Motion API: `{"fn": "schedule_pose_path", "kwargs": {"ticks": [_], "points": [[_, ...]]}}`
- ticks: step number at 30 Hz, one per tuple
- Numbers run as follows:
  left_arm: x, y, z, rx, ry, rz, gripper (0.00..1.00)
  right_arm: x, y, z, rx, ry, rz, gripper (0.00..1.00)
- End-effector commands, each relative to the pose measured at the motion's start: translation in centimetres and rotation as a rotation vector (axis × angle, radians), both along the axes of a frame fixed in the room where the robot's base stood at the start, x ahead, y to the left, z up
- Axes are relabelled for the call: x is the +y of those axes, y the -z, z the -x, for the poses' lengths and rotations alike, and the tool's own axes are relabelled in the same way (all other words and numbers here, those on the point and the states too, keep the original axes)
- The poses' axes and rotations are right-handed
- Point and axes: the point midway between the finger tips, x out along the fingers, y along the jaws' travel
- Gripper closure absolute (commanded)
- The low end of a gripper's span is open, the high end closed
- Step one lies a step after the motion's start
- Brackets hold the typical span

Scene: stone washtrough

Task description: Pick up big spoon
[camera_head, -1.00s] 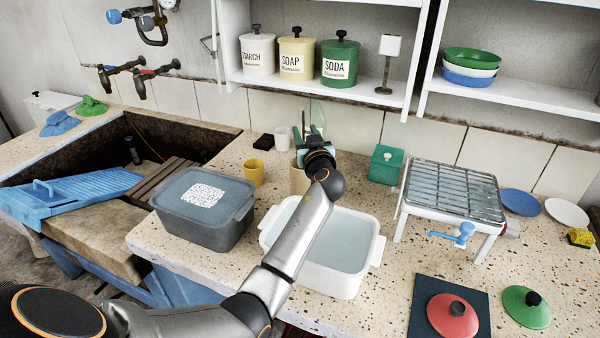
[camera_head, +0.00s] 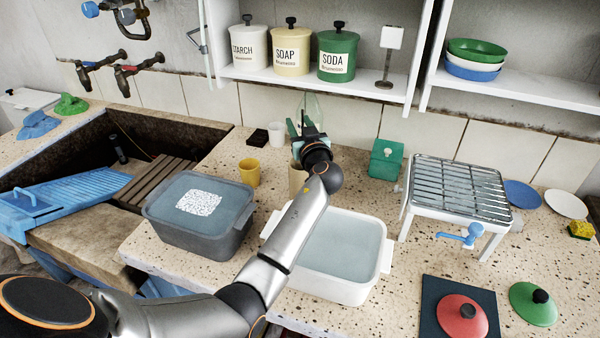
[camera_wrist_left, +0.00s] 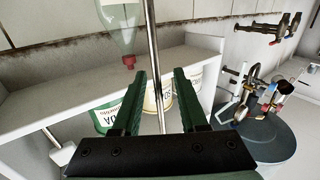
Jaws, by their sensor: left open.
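My left gripper (camera_head: 307,127) is over the back of the counter, behind the white basin. It is open, with its two green fingers apart in the left wrist view (camera_wrist_left: 160,75). A thin metal rod (camera_wrist_left: 151,35) runs between or just past these fingers. It looks like the big spoon's handle, but its bowl is not visible, and I cannot tell whether a finger touches it. A tan holder (camera_head: 297,178) stands below the gripper, partly hidden by my arm. My right gripper is not in view.
A white cup (camera_head: 277,134) and yellow mug (camera_head: 249,173) stand left of the holder. A green box (camera_head: 386,158) and metal rack (camera_head: 458,185) are to the right. The white basin (camera_head: 345,282) is in front. A shelf with canisters (camera_head: 338,55) overhangs behind.

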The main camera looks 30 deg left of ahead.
Motion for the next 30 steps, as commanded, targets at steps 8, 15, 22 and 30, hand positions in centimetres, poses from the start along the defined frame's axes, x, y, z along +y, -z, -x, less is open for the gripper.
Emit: {"fn": "schedule_pose_path", "kwargs": {"ticks": [8, 15, 22, 30], "points": [[-0.03, 0.05, 0.0, 0.001, 0.0, 0.001, 0.62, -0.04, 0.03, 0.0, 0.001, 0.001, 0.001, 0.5], [-0.01, 0.03, 0.0, 0.001, 0.0, 0.001, 0.89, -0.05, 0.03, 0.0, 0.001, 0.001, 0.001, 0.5], [-0.01, 0.02, 0.0, 0.0, 0.0, 0.0, 1.0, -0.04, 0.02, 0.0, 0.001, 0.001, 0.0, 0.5], [0.0, 0.01, 0.0, 0.0, 0.0, 0.0, 1.0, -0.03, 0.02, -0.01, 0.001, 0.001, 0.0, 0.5]]}}
